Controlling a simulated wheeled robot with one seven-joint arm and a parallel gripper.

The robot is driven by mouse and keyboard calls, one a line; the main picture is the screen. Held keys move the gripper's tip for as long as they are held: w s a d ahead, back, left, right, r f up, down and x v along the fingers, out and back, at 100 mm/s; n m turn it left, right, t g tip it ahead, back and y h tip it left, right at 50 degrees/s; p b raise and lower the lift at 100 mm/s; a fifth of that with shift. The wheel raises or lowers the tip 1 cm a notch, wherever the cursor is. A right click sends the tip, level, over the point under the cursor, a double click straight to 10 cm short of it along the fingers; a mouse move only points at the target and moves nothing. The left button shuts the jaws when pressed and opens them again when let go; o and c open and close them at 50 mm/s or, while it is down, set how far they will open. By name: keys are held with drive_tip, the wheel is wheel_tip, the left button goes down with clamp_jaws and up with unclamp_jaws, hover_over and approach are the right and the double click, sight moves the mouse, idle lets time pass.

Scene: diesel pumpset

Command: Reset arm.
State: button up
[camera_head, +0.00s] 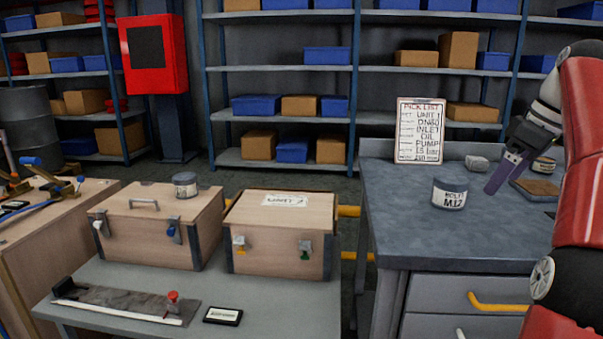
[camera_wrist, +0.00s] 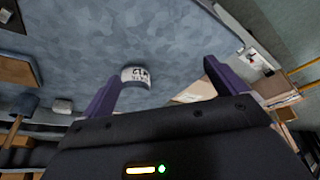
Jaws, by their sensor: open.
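My gripper (camera_head: 505,172) is at the right of the head view, above the grey-blue workbench top (camera_head: 400,218). Its purple fingers stand apart with nothing between them in the wrist view (camera_wrist: 165,85). My red and black arm fills the right edge of the head view. A grey tin with a white label reading M12 (camera_head: 449,193) stands on the bench to the left of the gripper, apart from it. The tin also shows beyond the fingers in the wrist view (camera_wrist: 135,76).
A pick list board (camera_head: 419,131) stands at the bench's back. Other small items lie behind the gripper. Two wooden cases, a left one (camera_head: 150,225) and one labelled UNIT (camera_head: 282,240), sit on a lower table (camera_head: 265,300). Shelves line the back.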

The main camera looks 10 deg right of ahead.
drive_tip(key=s+a+f+m+h, duration=0.1)
drive_tip(key=a+f, duration=0.1)
drive_tip(key=a, duration=0.7)
drive_tip(key=s+a+f+m+h, duration=0.1)
drive_tip(key=a+f+m, duration=0.15)
drive_tip(key=a, duration=0.75)
drive_tip(key=s+a+f+m+t, duration=0.1)
drive_tip(key=s+a+f, duration=0.4)
drive_tip(key=s+f, duration=0.3)
drive_tip(key=s+a+f+m+t, duration=0.1)
drive_tip(key=s+a+f, duration=0.3)
drive_tip(key=s+f, duration=0.4)
wheel_tip(320, 180, down, 3)
drive_tip(key=shift+s+a+f, duration=0.15)
drive_tip(key=shift+s+a, duration=0.05)
drive_tip(key=shift+a, duration=0.2)
drive_tip(key=shift+m, duration=0.25)
